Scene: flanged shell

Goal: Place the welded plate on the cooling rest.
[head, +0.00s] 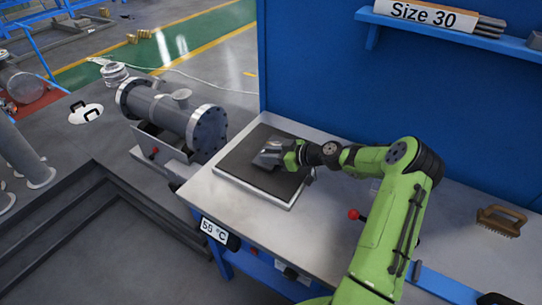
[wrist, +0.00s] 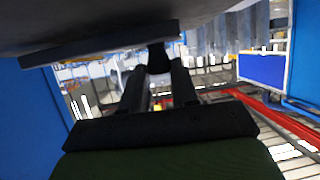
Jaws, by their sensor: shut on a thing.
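The welded plate (head: 268,156) is a small grey metal piece at the end of my green arm in the head view. In the wrist view the plate (wrist: 100,28) fills the top as a grey slab, with a dark stub hanging down. My gripper (head: 288,154) is shut on it; the wrist view shows the two fingers (wrist: 158,78) closing on the stub. The likely cooling rest is a dark flat pad with a light rim (head: 250,194) on the bench. The plate shows over the pad's middle; I cannot tell whether it touches.
A grey bench (head: 320,232) holds the pad, with a "56 °C" display (head: 214,231) on its front edge. A blue wall (head: 330,80) stands behind. A flanged shell (head: 172,112) lies to the left. A brush (head: 502,219) lies at the right.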

